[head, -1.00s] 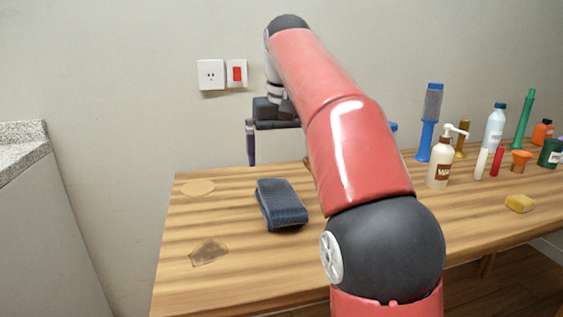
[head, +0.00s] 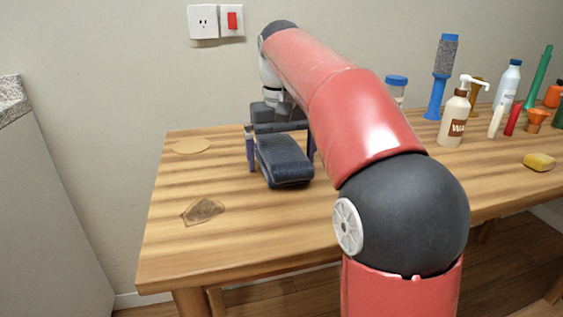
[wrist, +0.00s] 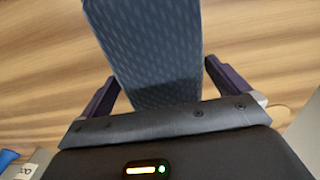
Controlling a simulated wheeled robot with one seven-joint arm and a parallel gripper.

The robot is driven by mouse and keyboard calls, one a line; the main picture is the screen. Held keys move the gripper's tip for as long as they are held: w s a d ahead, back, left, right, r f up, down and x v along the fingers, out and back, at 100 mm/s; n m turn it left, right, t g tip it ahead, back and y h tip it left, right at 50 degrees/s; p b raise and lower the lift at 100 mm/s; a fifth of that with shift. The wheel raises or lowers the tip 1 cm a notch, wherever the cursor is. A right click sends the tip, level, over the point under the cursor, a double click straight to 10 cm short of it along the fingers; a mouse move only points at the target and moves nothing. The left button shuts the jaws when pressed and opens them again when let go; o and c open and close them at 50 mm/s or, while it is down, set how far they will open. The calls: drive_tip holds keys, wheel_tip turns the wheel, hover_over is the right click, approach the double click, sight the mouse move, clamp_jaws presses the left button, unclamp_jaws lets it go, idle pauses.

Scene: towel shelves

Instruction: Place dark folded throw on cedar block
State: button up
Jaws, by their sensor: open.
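The dark blue-grey folded throw (head: 284,164) lies on the wooden table in the head view. It fills the upper middle of the wrist view (wrist: 155,50), with a fine light pattern on it. My gripper (head: 280,150) is open and low over the throw's far end. Its two dark purple fingers stand on either side of the throw, and the wrist view shows them flanking it (wrist: 162,92). I cannot tell whether they touch it.
A tan disc (head: 192,146) and a flat brown patch (head: 203,211) lie on the table's left part. A pump bottle (head: 455,117), blue-handled brush (head: 440,85), white bottle (head: 507,85) and yellow soap (head: 539,161) stand or lie right. The table's front left is clear.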

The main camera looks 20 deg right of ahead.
drive_tip(key=shift+f, duration=0.1)
drive_tip(key=c, duration=1)
